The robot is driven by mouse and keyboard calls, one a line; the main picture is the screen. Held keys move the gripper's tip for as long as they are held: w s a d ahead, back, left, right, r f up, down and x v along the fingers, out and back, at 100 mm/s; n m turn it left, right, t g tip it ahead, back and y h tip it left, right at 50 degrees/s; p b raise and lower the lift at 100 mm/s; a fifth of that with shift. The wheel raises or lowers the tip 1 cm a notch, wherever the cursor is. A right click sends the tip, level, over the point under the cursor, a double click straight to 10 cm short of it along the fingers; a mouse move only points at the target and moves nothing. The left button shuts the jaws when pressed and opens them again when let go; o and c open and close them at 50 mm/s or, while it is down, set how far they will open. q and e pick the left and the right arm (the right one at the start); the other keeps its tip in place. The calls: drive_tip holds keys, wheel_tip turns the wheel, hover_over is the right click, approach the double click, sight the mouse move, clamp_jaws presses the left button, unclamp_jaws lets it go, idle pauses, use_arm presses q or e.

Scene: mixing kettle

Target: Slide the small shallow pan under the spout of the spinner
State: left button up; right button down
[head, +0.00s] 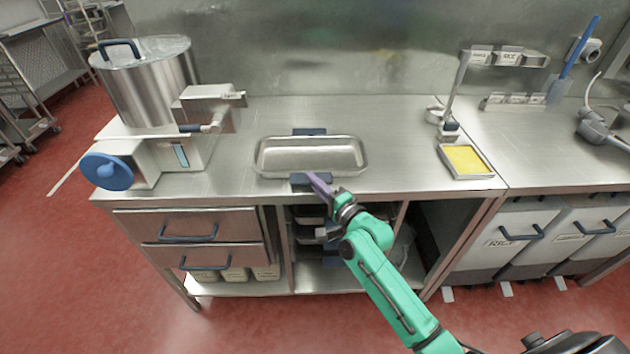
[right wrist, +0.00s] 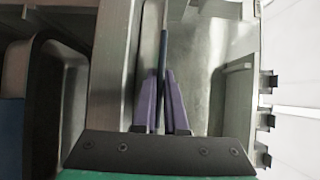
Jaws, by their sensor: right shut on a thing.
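The small shallow pan (head: 310,157) is an empty metal tray on the steel counter, with a dark blue handle at its back edge and another (head: 310,181) at its front edge. My right gripper (head: 318,183) has purple fingers and is at the front handle, shut on it. In the right wrist view the purple fingers (right wrist: 160,100) close on a thin blue edge (right wrist: 163,50). The spinner (head: 150,90) stands to the left of the pan, with a large pot, a blue handwheel and a spout (head: 217,122) pointing right. The pan is right of the spout, apart from it. My left gripper is not in view.
Bare counter (head: 235,150) lies between spinner and pan. A shallow tray of yellow contents (head: 465,160) and a stand are at the right. Drawers (head: 190,225) and open shelves are below the counter's front edge.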

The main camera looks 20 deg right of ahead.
sight(295, 181)
drive_tip(key=shift+r, duration=0.15)
drive_tip(key=shift+w+a+r+p, duration=0.15)
drive_tip(key=shift+a+p, duration=0.1)
drive_tip(key=shift+a, duration=0.25)
drive_tip(key=shift+w+a+f+p, duration=0.1)
drive_tip(key=shift+a+p, duration=0.1)
drive_tip(key=shift+a, duration=0.25)
drive_tip(key=shift+w+a+p, duration=0.2)
drive_tip(key=shift+a, duration=0.55)
drive_tip(key=shift+w+a+p, duration=0.2)
drive_tip(key=shift+a, duration=0.5)
drive_tip(key=shift+w+a+p, duration=0.15)
drive_tip(key=shift+w+a, duration=0.1)
drive_tip(key=shift+a, duration=0.65)
drive_tip(key=shift+w+a+p, duration=0.15)
drive_tip(key=shift+w+a, duration=0.05)
drive_tip(key=shift+a, duration=0.7)
drive_tip(key=shift+w+a+p, duration=0.15)
drive_tip(key=shift+w+a, duration=0.1)
drive_tip(key=shift+a, duration=0.8)
drive_tip(key=c, duration=0.9)
unclamp_jaws()
drive_tip(key=o, duration=0.5)
drive_tip(key=shift+s+f, duration=0.15)
drive_tip(key=shift+f, duration=0.1)
